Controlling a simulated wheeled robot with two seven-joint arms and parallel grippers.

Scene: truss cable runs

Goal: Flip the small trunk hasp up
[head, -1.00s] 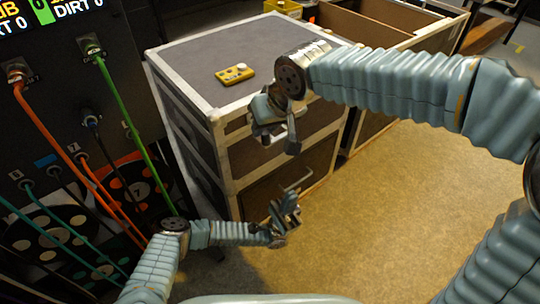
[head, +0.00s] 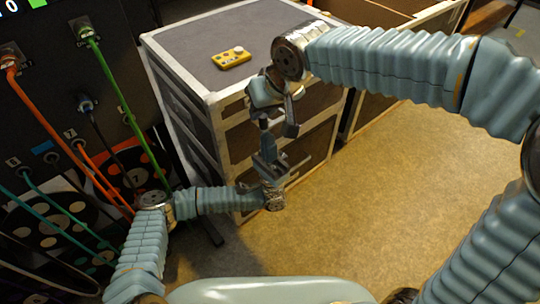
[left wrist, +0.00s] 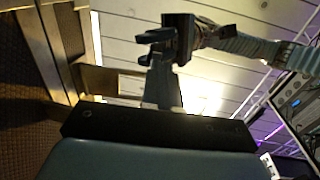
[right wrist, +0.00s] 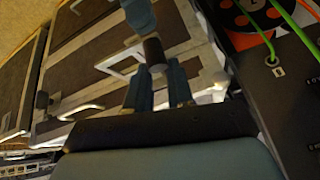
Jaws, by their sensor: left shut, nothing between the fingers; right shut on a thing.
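The grey trunk (head: 185,47) with pale metal edges stands left of centre in the head view. Its dark front and pale metal fittings (right wrist: 122,64) show in the right wrist view, but I cannot tell which is the small hasp. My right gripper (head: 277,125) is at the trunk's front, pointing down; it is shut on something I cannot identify. In the right wrist view its fingers (right wrist: 155,92) stand either side of a dark cylindrical part (right wrist: 154,50). My left gripper (head: 268,155) is shut and empty, pointing up just below the right one. Contact between them is unclear.
A yellow box (head: 231,59) with a pale knob lies on the trunk top. A dark panel with orange and green cables (head: 117,78) stands at left. Open cases are behind the trunk. The floor (head: 350,220) at right is clear.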

